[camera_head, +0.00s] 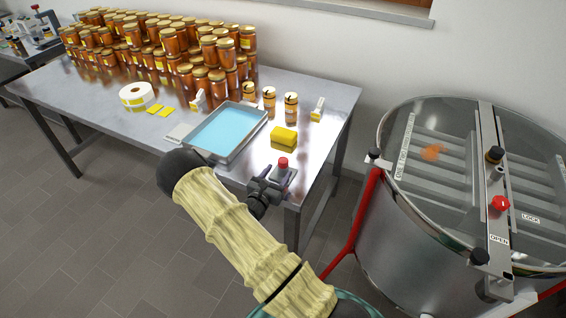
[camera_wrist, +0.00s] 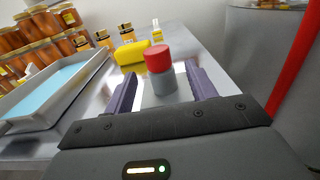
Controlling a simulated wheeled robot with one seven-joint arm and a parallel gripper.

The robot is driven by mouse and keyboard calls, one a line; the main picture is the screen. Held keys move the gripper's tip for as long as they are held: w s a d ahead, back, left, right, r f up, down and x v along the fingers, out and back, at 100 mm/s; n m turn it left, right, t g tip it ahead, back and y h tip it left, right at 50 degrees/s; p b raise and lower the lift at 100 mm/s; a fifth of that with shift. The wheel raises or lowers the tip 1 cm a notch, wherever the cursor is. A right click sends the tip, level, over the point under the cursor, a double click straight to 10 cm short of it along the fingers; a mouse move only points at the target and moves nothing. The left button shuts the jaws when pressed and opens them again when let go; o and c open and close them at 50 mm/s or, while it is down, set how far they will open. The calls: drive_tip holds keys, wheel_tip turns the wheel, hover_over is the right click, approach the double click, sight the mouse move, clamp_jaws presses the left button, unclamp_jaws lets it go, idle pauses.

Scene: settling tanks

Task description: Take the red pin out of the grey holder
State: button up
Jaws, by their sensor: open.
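The red pin (camera_wrist: 158,58) stands upright in the grey holder (camera_wrist: 160,88), with only its red top showing above the grey. In the head view the red pin (camera_head: 283,162) and the grey holder (camera_head: 284,176) are near the front right corner of the table. My gripper (camera_wrist: 156,88) is open, with one finger on each side of the holder in the wrist view. I cannot tell whether the fingers touch it. In the head view my gripper (camera_head: 264,184) is just left of the holder, partly hidden by its own wrist.
The metal table (camera_head: 335,98) carries a yellow sponge (camera_head: 284,138), a tray of blue liquid (camera_head: 224,130), small jars (camera_head: 291,105) and many stacked honey jars (camera_head: 165,45). A large steel drum (camera_head: 400,215) with a red leg stands to the right.

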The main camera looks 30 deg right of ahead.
sight(281, 166)
drive_tip(key=x, duration=0.1)
drive_tip(key=p+x, duration=0.1)
drive_tip(key=x, duration=0.1)
drive_tip(key=p+x, duration=0.1)
drive_tip(key=shift+w+d+r, duration=0.25)
drive_tip(key=shift+w+r, duration=0.05)
drive_tip(key=shift+w+d+f, duration=0.1)
drive_tip(key=shift+w+d, duration=0.05)
idle(0.4)
drive_tip(key=c, duration=1)
drive_tip(key=shift+c, duration=0.2)
wheel_tip(281, 166, up, 10)
drive_tip(key=shift+r+b, duration=0.1)
drive_tip(key=shift+b, duration=0.7)
